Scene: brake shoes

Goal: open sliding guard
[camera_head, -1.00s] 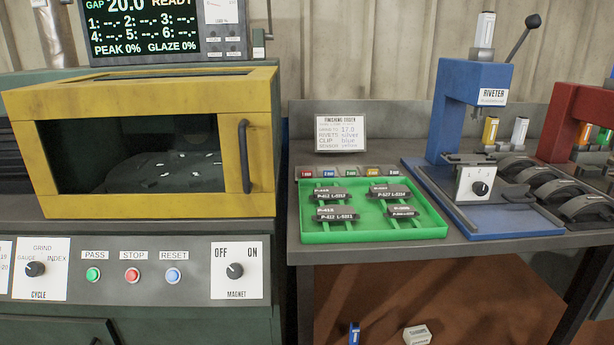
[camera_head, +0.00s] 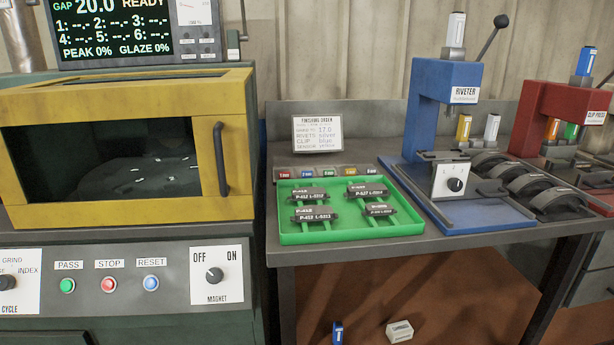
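The sliding guard (camera_head: 237,140) is a yellow frame with a dark window on the front of the grinding machine at the left. It covers the machine's opening and looks shut. Its dark vertical handle (camera_head: 221,160) is on the right side of the frame. Through the window a dark round table with small pale marks shows dimly. Neither of my grippers is in view.
Below the guard is a control panel (camera_head: 120,315) with buttons and a magnet knob. To the right, a bench (camera_head: 290,255) holds a green tray (camera_head: 290,232) of brake shoes, a blue riveter (camera_head: 433,80) and a red clip press (camera_head: 540,100). Small boxes lie on the floor.

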